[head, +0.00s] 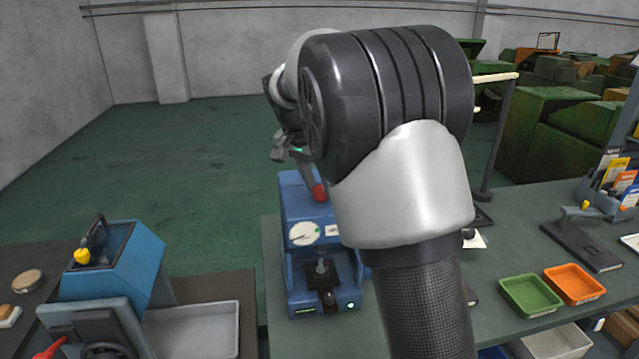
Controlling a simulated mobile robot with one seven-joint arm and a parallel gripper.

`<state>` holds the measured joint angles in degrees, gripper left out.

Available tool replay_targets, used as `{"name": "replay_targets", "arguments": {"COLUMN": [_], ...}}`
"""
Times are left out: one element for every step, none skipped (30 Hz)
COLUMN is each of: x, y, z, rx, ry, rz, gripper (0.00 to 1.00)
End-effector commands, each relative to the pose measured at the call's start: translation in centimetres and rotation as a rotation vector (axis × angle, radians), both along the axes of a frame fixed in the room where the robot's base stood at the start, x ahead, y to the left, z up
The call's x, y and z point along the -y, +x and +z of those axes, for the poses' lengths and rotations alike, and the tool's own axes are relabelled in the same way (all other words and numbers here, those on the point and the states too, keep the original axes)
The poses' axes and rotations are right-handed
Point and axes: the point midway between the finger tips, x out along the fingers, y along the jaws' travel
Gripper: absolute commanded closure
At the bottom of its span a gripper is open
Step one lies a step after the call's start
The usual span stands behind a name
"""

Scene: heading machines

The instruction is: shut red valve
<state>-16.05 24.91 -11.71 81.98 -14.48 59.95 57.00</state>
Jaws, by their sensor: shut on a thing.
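A blue machine (304,228) with a white round dial (303,233) stands on the green bench in the middle. A red handle (319,192) shows at its upper front; it appears to be the red valve. My gripper (312,175) reaches down to this red handle and is shut on it. The fingertips are small here and partly hidden by my arm, so the exact grip and the valve's angle cannot be told. Another red lever (50,349) is cut off at the lower left edge.
A second blue machine (120,262) with a yellow knob (82,256) stands at the left. A grey tray (193,330) lies beside it. Green (530,294) and orange (574,284) trays sit on the right bench. A dark post (500,140) rises behind. My arm hides much of the middle.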

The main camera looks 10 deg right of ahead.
Motion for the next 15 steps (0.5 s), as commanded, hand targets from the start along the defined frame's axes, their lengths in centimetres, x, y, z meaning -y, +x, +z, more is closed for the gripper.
{"name": "replay_targets", "arguments": {"x": [-0.02, -0.03, -0.03, -0.02, -0.03, -0.03, -0.03, -0.02, -0.02, -0.02, -0.03, -0.03, -0.03, -0.03, -0.03], "y": [0.00, 0.00, 0.00, 0.01, 0.00, 0.00, 0.00, 0.00, 0.00, 0.00, 0.00, 0.00, 0.00, 0.00, 0.00], "z": [0.01, 0.00, -0.01, 0.00, -0.01, -0.01, -0.01, -0.02, -0.02, -0.02, -0.02, -0.02, -0.02, -0.02, -0.02], "rx": [0.000, 0.000, 0.000, 0.001, 0.000, 0.000, 0.000, 0.000, 0.000, 0.000, 0.000, 0.000, 0.000, 0.000, 0.000], "ry": [0.000, 0.000, 0.000, 0.001, 0.002, 0.002, 0.001, 0.001, 0.002, 0.002, 0.002, 0.002, 0.002, 0.002, 0.002], "rz": [-0.005, -0.009, -0.012, -0.013, -0.014, -0.014, -0.014, -0.014, -0.014, -0.014, -0.014, -0.014, -0.014, -0.014, -0.014], "gripper": [0.92, 0.92, 0.92, 0.92, 0.92, 0.92, 0.92, 0.92, 0.92, 0.92, 0.92, 0.92, 0.92, 0.92, 0.63]}}
